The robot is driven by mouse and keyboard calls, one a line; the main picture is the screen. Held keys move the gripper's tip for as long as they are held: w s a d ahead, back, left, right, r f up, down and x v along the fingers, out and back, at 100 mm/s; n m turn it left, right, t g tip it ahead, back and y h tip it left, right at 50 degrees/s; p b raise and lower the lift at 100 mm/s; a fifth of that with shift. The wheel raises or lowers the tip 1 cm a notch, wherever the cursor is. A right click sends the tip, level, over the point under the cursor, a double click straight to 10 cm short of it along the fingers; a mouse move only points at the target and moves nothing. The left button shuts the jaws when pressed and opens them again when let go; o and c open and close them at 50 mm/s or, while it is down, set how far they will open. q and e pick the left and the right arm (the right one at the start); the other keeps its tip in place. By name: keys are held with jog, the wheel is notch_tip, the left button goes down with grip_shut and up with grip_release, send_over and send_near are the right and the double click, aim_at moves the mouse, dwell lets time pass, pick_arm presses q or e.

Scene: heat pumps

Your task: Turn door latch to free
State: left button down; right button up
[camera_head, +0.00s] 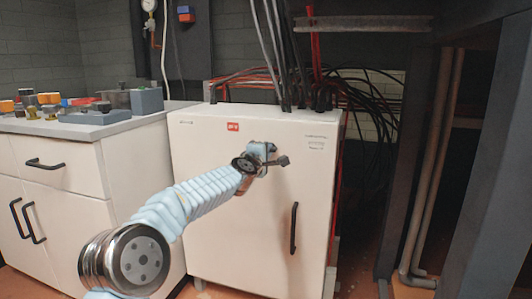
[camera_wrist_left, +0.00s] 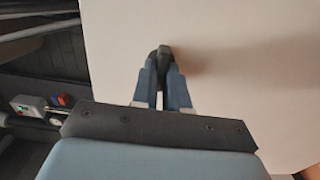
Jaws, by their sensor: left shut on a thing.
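The white cabinet (camera_head: 245,220) stands in the middle of the head view, with its door facing me and shut as far as I can tell. A small dark latch (camera_head: 282,160) sits on the upper part of the door. My left gripper (camera_head: 266,155) reaches it from the left and is shut on it. In the left wrist view the latch (camera_wrist_left: 163,52) shows as a dark piece between the tips of the blue-grey fingers (camera_wrist_left: 162,80), against the pale door. Its exact turn is hard to tell. My right gripper is not in view.
A black vertical handle (camera_head: 293,228) is lower on the cabinet door. Dark cables (camera_head: 290,85) rise from the cabinet top. A counter (camera_head: 80,125) with several small items stands at the left. Grey posts (camera_head: 410,170) and pipes stand at the right.

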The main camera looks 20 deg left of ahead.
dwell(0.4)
pick_arm(q)
jog(key=c, duration=1.1)
grip_release()
jog(key=shift+c, duration=0.2)
jog(key=s+b, duration=0.4)
jog(key=s, duration=0.9)
jog(key=shift+s+a, duration=0.25)
jog(key=shift+s, duration=0.15)
